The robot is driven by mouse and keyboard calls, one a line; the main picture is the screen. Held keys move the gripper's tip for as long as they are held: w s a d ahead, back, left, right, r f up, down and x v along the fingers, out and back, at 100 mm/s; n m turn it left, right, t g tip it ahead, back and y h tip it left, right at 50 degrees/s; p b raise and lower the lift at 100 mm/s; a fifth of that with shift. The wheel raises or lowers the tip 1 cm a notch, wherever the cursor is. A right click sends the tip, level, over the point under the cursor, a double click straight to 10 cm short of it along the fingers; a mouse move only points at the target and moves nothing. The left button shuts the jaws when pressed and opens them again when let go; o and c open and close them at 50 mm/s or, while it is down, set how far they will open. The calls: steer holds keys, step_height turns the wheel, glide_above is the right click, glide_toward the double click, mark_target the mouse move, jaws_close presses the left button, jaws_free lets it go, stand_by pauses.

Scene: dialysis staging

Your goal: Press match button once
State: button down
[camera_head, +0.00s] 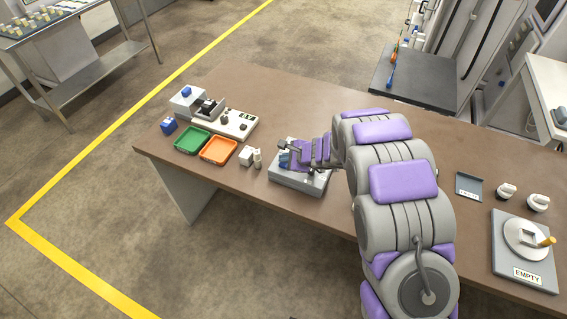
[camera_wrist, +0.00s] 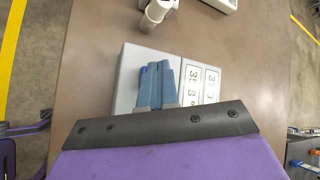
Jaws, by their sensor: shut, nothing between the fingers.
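A grey box (camera_head: 297,182) sits on the brown table, partly hidden under my gripper (camera_head: 287,160) in the head view. In the wrist view the box (camera_wrist: 128,84) shows two white panels (camera_wrist: 200,85) with dark digits on its right half. My gripper's blue-grey fingers (camera_wrist: 161,68) are shut together, empty, and lie over the box's left half.
Left of the box are white bottles (camera_head: 247,157), an orange tray (camera_head: 218,150), a green tray (camera_head: 192,140) and a white device (camera_head: 237,125). At right are a dark tray (camera_head: 469,187) and a plate marked EMPTY (camera_head: 524,250). The table (camera_head: 290,98) behind is clear.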

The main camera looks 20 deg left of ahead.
mark_target(286, 165)
steer(key=shift+f+b, duration=0.45)
steer(key=shift+b, duration=0.1)
stand_by(0.4)
steer(key=shift+r, duration=0.15)
stand_by(0.3)
steer(key=shift+r+p, duration=0.6)
steer(key=shift+r, duration=0.2)
steer(key=shift+r+p, duration=1.65)
steer(key=shift+r, duration=0.8)
